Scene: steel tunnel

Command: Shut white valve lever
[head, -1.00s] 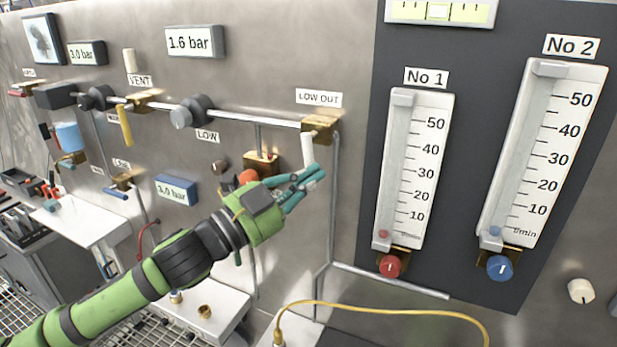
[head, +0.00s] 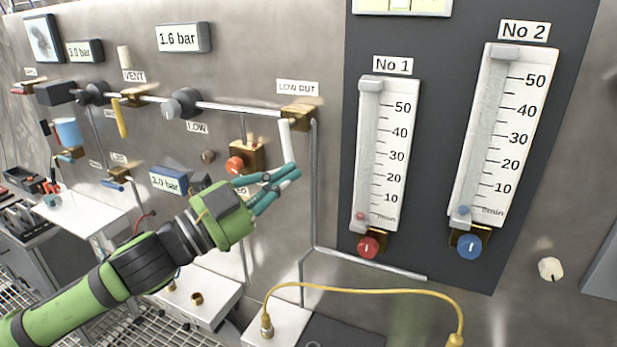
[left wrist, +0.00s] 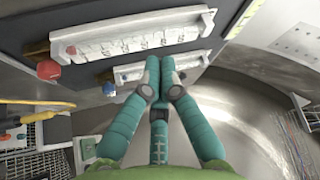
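The white valve lever (head: 286,141) hangs straight down from a brass valve (head: 297,117) under the LOW OUT label in the head view. My left gripper (head: 296,172), green with teal fingers, is just below the lever, its fingertips at the lever's lower end. I cannot tell whether they touch it. In the left wrist view its fingertips (left wrist: 160,70) are drawn together with nothing seen between them. The lever is not visible in that view. My right gripper is not in view.
Another white lever (head: 124,57) points up above the VENT label. A yellow lever (head: 121,118) hangs nearby. An orange knob (head: 235,165) is behind my fingers. Two flowmeters with a red knob (head: 368,246) and a blue knob (head: 469,246) stand to the right. A yellow hose (head: 370,290) crosses below.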

